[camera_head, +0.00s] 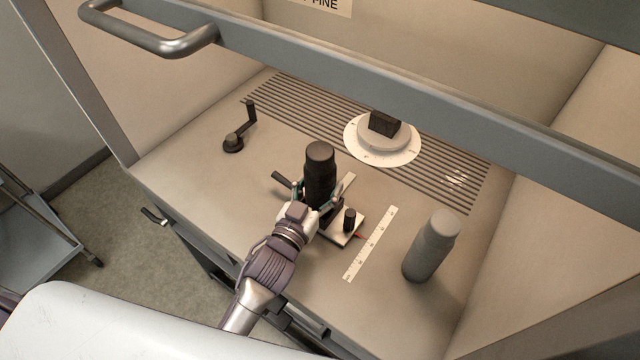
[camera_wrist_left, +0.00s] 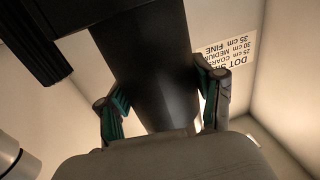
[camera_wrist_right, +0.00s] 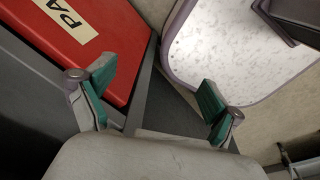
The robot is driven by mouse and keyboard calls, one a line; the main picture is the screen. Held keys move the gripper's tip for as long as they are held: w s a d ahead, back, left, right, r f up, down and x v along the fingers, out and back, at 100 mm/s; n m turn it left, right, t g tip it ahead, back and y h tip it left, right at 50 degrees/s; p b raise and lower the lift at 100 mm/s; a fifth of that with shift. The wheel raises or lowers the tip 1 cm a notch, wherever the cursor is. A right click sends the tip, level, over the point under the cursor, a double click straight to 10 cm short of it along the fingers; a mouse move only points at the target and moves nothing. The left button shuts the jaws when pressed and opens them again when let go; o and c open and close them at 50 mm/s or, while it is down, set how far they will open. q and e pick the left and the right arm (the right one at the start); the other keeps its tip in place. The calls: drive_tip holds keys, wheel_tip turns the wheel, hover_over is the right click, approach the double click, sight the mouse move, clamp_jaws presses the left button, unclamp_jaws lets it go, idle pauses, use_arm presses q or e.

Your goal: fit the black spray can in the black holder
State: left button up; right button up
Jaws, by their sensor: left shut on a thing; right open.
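The black spray can (camera_head: 319,165) stands about upright near the middle of the bench in the head view. My left gripper (camera_head: 318,192) is shut on it, with a finger on either side. The can also fills the middle of the left wrist view (camera_wrist_left: 148,65). Dark parts show around the can's foot, but the can and gripper cover much of them; I cannot tell the black holder apart there or whether the can is seated. My right gripper (camera_wrist_right: 155,95) is open and empty, away from the bench, in the right wrist view.
A white plate with a black knob (camera_head: 349,218) is just right of the can. A round turntable with a black block (camera_head: 384,122) stands behind. A black crank (camera_head: 236,141) is at left. The raised sash (camera_head: 330,65) crosses above.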

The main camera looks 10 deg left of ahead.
sight(314, 198)
use_arm(q)
drive_tip(key=shift+s+f, duration=0.1)
drive_tip(key=shift+f, duration=0.2)
drive_tip(key=o, duration=1.2)
drive_tip(key=shift+o, duration=0.6)
drive_tip(key=shift+r, duration=0.1)
drive_tip(key=shift+p+v, duration=0.55)
drive_tip(key=shift+v, duration=1.9)
drive_tip(key=shift+s+a, duration=0.1)
drive_tip(key=shift+s, duration=0.25)
drive_tip(key=v, duration=1.1)
